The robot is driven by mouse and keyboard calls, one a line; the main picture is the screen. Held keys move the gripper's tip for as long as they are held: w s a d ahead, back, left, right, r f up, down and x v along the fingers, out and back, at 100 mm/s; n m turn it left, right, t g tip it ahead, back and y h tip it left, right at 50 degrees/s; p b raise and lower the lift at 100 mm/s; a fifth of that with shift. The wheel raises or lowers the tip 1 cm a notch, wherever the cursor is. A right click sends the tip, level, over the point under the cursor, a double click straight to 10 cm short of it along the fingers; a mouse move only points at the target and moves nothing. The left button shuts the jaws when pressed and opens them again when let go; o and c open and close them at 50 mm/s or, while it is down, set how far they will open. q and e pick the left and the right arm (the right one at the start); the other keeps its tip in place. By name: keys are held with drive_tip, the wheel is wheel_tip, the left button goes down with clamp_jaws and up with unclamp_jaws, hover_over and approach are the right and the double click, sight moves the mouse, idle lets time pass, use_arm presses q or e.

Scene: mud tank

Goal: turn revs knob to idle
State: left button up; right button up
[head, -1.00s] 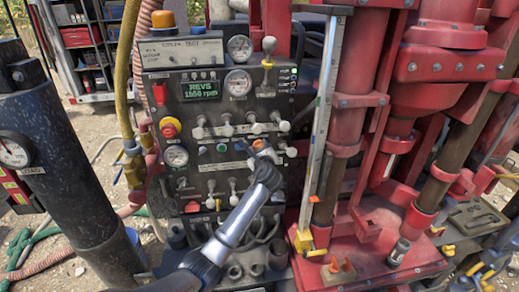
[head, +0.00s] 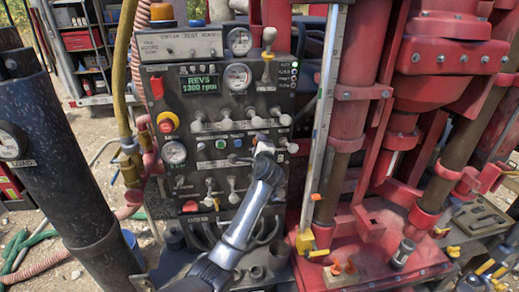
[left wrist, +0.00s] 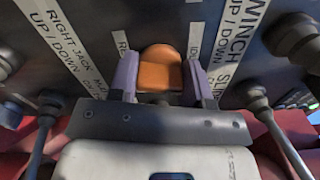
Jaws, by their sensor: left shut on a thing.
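The revs knob (left wrist: 160,72) is a small orange knob on the dark control panel (head: 262,110). In the left wrist view it sits between the two pale purple fingers of my left gripper (left wrist: 157,78), which is shut on it. White labels, partly hidden, lie on both sides of the knob. In the head view my left gripper (head: 263,146) reaches the middle right of the panel from below and hides most of the knob. The green revs display (head: 199,85) appears to read 1300 rpm. My right gripper is not in view.
Levers with pale knobs (head: 227,122) stand close above the gripper, and more levers (head: 233,190) lie below. A red and yellow button (head: 168,122) is at the panel's left. Red rig columns (head: 355,100) rise on the right, and a black cylinder (head: 65,170) stands left.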

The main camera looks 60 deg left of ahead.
use_arm(q)
drive_tip(key=shift+n+b, duration=0.65)
drive_tip(key=shift+n, duration=0.95)
drive_tip(key=o, duration=0.9)
drive_tip(key=shift+b+v, duration=1.3)
drive_tip(key=shift+v, duration=5.65)
